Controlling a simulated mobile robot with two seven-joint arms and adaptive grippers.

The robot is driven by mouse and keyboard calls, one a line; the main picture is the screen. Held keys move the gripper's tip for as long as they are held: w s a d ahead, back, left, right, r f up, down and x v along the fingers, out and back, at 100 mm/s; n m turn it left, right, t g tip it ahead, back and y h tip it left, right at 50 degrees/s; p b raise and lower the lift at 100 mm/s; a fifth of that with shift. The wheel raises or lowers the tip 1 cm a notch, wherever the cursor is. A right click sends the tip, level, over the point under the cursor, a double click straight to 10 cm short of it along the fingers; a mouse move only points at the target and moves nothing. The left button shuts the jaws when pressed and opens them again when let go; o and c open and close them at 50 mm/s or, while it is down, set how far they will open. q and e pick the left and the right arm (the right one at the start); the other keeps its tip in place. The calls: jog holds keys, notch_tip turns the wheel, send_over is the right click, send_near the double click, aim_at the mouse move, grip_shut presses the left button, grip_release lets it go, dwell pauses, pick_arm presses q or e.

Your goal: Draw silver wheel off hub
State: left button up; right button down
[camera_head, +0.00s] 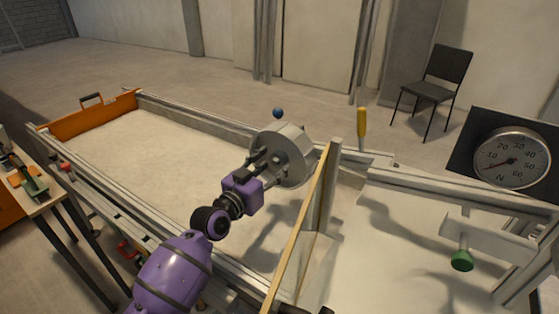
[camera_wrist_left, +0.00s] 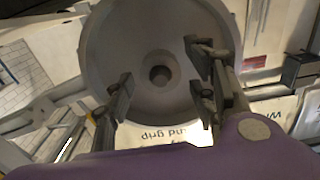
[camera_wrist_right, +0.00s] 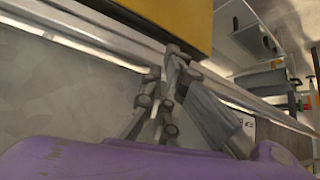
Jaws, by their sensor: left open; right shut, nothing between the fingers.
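The silver wheel (camera_head: 297,150) is a round grey disc above the far side of the sandbed, in the middle of the head view. My left gripper (camera_head: 264,161) is open at its near face. In the left wrist view the wheel (camera_wrist_left: 141,42) fills the top middle, with a small dark round centre (camera_wrist_left: 160,74). The left fingers (camera_wrist_left: 163,84) stand apart in front of its face, on either side of the centre; I cannot tell whether they touch it. The hub behind the wheel is hidden. My right gripper (camera_wrist_right: 160,104) is shut and empty in its own wrist view, and does not show in the head view.
A wooden board (camera_head: 297,235) stands right of the wheel across the sandbed (camera_head: 190,160). Further right are a yellow handle (camera_head: 362,122), a round dial (camera_head: 511,159) and a green knob (camera_head: 462,261). A tool table (camera_head: 45,197) stands at left. An orange-yellow panel (camera_wrist_right: 180,18) is beyond the right gripper.

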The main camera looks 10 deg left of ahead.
pick_arm(q)
jog(key=shift+x, duration=0.8)
jog(key=shift+c, duration=0.6)
jog(key=c, duration=1)
jog(key=shift+o, duration=0.2)
jog(key=shift+r, duration=0.25)
